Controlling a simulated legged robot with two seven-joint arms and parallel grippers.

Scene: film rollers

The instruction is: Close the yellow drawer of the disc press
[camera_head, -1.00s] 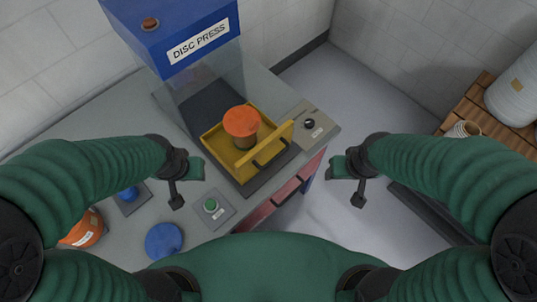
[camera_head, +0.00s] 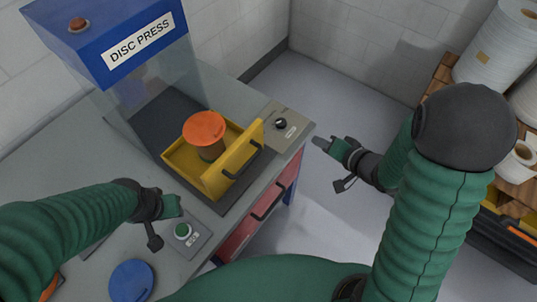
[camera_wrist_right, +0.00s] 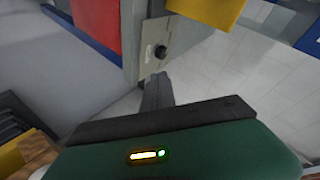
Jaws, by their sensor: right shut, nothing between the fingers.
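The yellow drawer (camera_head: 232,165) of the blue disc press (camera_head: 120,50) is pulled out toward me. Its upright front has a dark handle (camera_head: 243,163). An orange-topped roller (camera_head: 204,130) stands in the drawer. My right gripper (camera_head: 322,143) is shut and empty, to the right of the drawer and apart from it, beyond the table's right edge. In the right wrist view its fingers (camera_wrist_right: 157,92) are together, and a yellow piece (camera_wrist_right: 203,12) shows at the top. My left gripper (camera_head: 172,207) is over the table, left of the drawer; its jaws are unclear.
A panel with a black knob (camera_head: 280,123) lies right of the drawer. A green button box (camera_head: 185,232) and a blue disc (camera_head: 131,280) are at the front. Red drawers (camera_head: 240,235) are below the tabletop. White rolls (camera_head: 497,45) stand on a wooden shelf at right.

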